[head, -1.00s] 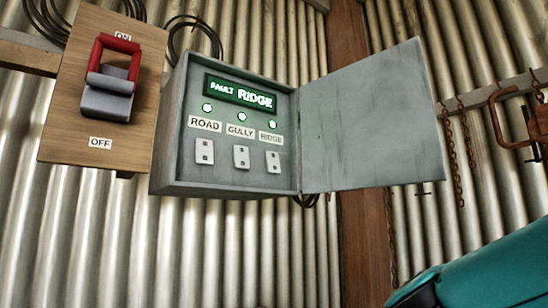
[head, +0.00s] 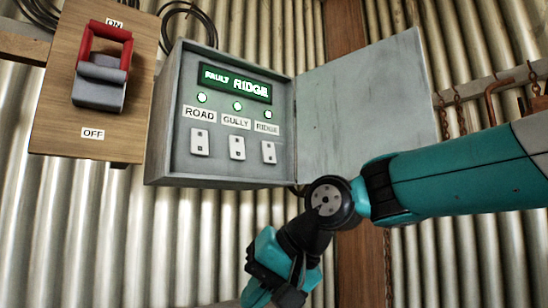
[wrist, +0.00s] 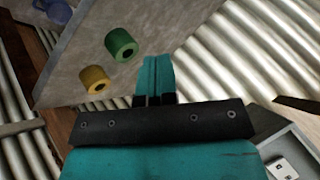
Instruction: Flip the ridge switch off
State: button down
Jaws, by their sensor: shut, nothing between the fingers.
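The ridge switch (head: 268,152) is a small white rocker under the RIDGE label, the rightmost of three in an open grey box on the wall. I cannot tell its position. The display (head: 236,83) above reads FAULT RIDGE, and three lamps glow green. My gripper (wrist: 153,62) is shut and empty in the wrist view. In the head view its end of the arm is low, below the box and apart from the switches; the fingertips are unclear there. One white rocker (wrist: 283,168) shows at the wrist view's lower right corner; I cannot tell which it is.
The box door (head: 362,110) stands open to the right, with my arm crossing its lower edge. A wooden board (head: 60,110) with a red-handled ON/OFF lever (head: 102,80) hangs left. Green (wrist: 121,46) and yellow (wrist: 97,79) rolls sit on a grey surface.

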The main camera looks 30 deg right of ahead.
aim_at(269, 158)
jog(key=w+d+r+m+t+h, duration=0.1)
jog(key=w+d+r+m+t, duration=0.1)
jog(key=r, duration=0.7)
jog(key=w+d+r+m+t+h, duration=0.1)
jog(key=w+d+r+m+t, duration=0.1)
jog(key=d+r+m, duration=0.4)
jog(key=w+d+r+m+t+h+p, duration=0.1)
jog(key=d+r+m+t, duration=0.3)
jog(key=r, duration=1)
jog(key=w+d+m, duration=0.1)
jog(key=d, duration=0.2)
jog(key=shift+d+t, duration=0.25)
jog(key=shift+t, duration=0.05)
jog(key=shift+w, duration=0.15)
jog(key=p+x, duration=0.4)
jog(key=x, duration=0.9)
jog(key=shift+w+a, duration=0.1)
jog(key=shift+w+f, duration=0.15)
jog(key=shift+w, duration=0.2)
